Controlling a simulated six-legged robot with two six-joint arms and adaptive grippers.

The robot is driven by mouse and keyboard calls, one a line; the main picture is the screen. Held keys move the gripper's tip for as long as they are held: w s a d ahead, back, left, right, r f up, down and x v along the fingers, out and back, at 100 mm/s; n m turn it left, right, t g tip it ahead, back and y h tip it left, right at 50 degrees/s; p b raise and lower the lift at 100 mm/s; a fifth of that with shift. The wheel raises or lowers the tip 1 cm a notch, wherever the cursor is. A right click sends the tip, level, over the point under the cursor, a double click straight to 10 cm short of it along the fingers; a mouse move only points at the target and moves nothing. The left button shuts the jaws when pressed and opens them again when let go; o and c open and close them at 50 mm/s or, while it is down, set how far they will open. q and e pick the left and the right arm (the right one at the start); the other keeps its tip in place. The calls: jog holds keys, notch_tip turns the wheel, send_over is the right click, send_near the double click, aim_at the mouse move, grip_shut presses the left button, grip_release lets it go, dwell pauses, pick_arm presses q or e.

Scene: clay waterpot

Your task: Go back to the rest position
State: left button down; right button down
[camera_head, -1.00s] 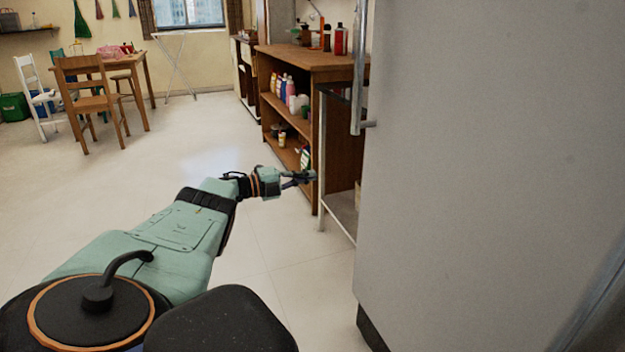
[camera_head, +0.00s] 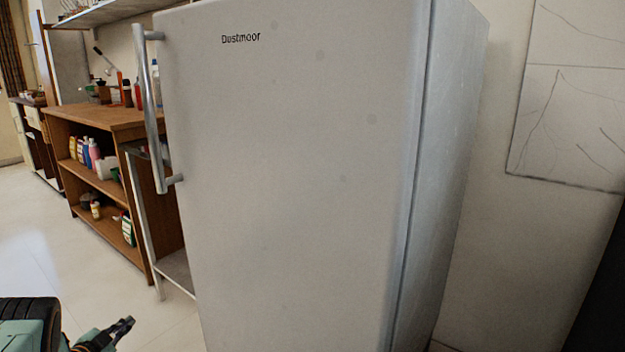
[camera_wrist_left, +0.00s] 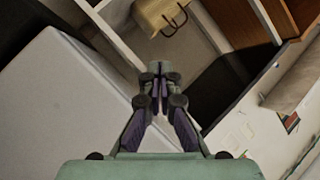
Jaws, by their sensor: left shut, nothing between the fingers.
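My left gripper (camera_head: 124,326) is low at the bottom left of the head view, in front of the fridge's left side and apart from it. In the left wrist view its two fingers (camera_wrist_left: 160,75) come together at the tips with nothing between them. The grey-white fridge (camera_head: 290,170), marked "Dustmoor", fills the middle of the head view. Its door is shut, with a long metal handle (camera_head: 153,110) on the left edge. The fridge shows as a pale block (camera_wrist_left: 60,110) at the left of the wrist view. My right gripper is in neither view.
A wooden shelf unit (camera_head: 110,120) with bottles stands left of the fridge, with a narrow metal-legged stand (camera_head: 150,220) between. Open floor (camera_head: 60,250) lies at the left. A wall panel (camera_head: 570,95) hangs at the right.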

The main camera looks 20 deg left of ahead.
pick_arm(q)
jog(key=s+d+f+n+g, duration=0.4)
jog(key=s+d+f+n, duration=0.1)
jog(key=d+f, duration=0.6)
jog(key=s+d+f+n+g+h, duration=0.15)
jog(key=s+d+g, duration=0.25)
jog(key=s+d, duration=0.7)
jog(key=s+d+n+g+h, duration=0.1)
jog(key=s+d+n+g, duration=0.15)
jog(key=s+d, duration=0.8)
jog(key=s+d+r+m+g, duration=0.2)
jog(key=s+d+r+g, duration=0.3)
jog(key=s+d+r, duration=0.6)
jog(key=w+d+r+t+p, duration=0.1)
jog(key=w+r+p, duration=0.4)
jog(key=r+p, duration=0.7)
jog(key=shift+w+r+m+p, duration=0.15)
jog(key=shift+r+m+p, duration=0.2)
jog(key=shift+p, duration=0.35)
jog(key=shift+h, duration=0.25)
